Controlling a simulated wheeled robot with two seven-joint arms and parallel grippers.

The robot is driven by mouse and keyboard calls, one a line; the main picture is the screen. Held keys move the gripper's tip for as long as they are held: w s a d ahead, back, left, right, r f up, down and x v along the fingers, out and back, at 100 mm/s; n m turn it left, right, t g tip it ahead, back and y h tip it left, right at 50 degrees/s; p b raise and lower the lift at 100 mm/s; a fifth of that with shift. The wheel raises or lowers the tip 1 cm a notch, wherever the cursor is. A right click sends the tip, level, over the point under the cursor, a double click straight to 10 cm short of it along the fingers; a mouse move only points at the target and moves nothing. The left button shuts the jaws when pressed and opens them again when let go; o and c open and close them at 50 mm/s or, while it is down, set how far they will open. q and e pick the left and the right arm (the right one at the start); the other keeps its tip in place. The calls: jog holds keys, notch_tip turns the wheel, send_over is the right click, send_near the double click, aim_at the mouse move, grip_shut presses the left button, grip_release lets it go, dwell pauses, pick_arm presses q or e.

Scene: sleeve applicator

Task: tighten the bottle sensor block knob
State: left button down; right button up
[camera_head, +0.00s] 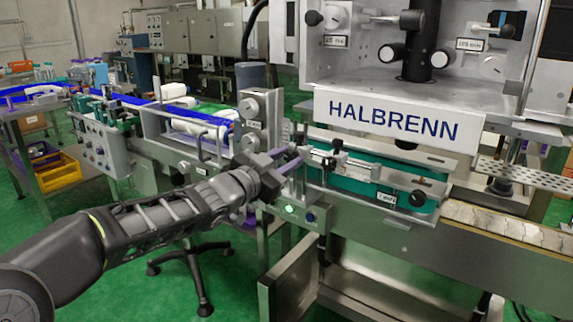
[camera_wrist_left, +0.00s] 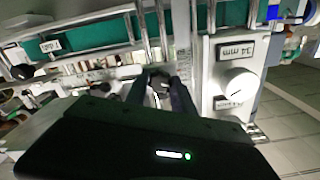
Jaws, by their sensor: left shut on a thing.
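My left gripper (camera_head: 293,158) reaches in from the left to the front of the conveyor, beside the rail posts. In the left wrist view its two dark fingers (camera_wrist_left: 162,92) are closed around a small dark knob (camera_wrist_left: 158,76), which I take to be the bottle sensor block knob. The fingers hide much of the knob and its block. In the head view the knob is hidden behind the gripper. My right gripper is in neither view.
A plate with two round grey knobs (camera_head: 249,107) stands just left of the gripper. A teal guide block (camera_head: 375,187) with a black knob (camera_head: 418,198) lies to the right, under the HALBRENN panel (camera_head: 395,120).

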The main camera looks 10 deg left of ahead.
pick_arm(q)
jog(key=m+b, duration=0.2)
jog(key=m, duration=0.3)
jog(key=shift+m, duration=0.3)
jog(key=m+b, duration=0.2)
jog(key=m, duration=0.2)
jog(key=shift+m+b, duration=0.55)
jog(key=shift+m, duration=1.35)
jog(key=c, duration=1.1)
grip_release()
jog(key=shift+s, duration=0.1)
